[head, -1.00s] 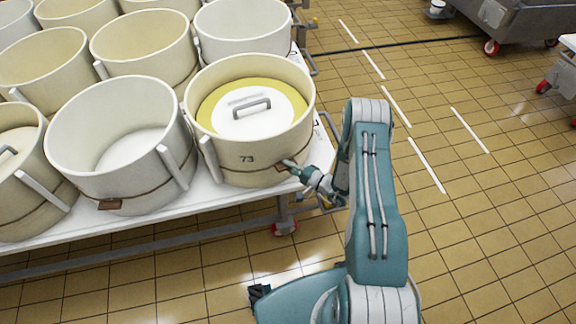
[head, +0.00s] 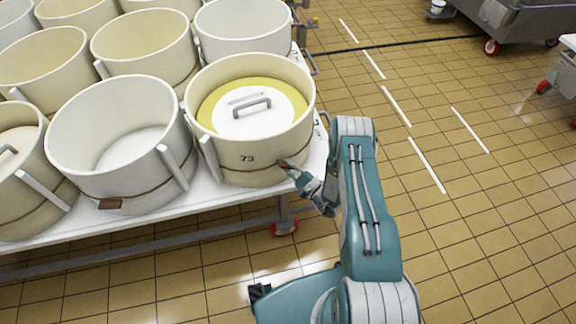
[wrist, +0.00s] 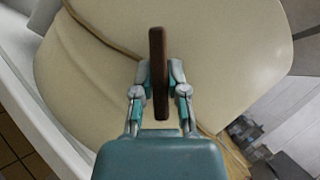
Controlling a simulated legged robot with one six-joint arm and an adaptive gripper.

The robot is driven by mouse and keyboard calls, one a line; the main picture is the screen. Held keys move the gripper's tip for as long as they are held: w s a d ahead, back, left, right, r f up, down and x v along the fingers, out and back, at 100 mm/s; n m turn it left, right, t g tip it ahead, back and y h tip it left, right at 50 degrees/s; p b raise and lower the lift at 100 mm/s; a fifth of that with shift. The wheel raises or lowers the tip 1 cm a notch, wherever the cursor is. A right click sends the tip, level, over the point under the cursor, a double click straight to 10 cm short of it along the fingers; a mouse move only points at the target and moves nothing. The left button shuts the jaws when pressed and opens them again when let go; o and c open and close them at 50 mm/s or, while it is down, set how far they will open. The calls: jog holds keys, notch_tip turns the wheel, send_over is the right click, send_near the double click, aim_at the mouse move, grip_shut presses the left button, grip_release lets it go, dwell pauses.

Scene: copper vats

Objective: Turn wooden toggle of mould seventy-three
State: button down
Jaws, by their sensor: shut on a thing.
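Mould 73 (head: 255,140) is a cream round tub with the number on its front, at the front right corner of the white table. A white disc lid with a grey handle (head: 252,107) lies inside it over a yellow surface. Its brown wooden toggle (wrist: 158,72) sits at the cord around the mould and looks upright in the wrist view. My gripper (wrist: 159,84) is shut on the toggle, one finger on each side. In the head view my gripper (head: 290,168) reaches the mould's lower right front and mostly covers the toggle.
Another cream mould (head: 118,150) with its own brown toggle (head: 110,204) stands close on the left. Several more moulds crowd behind. The white table (head: 205,200) stands on red-wheeled legs. Tiled floor (head: 470,220) is open on the right.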

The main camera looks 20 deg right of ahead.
jog(key=shift+s+f, duration=0.1)
jog(key=shift+f, duration=0.15)
jog(key=c, duration=0.7)
grip_release()
jog(key=shift+o, duration=0.2)
jog(key=shift+r, duration=0.1)
jog(key=v, duration=1.2)
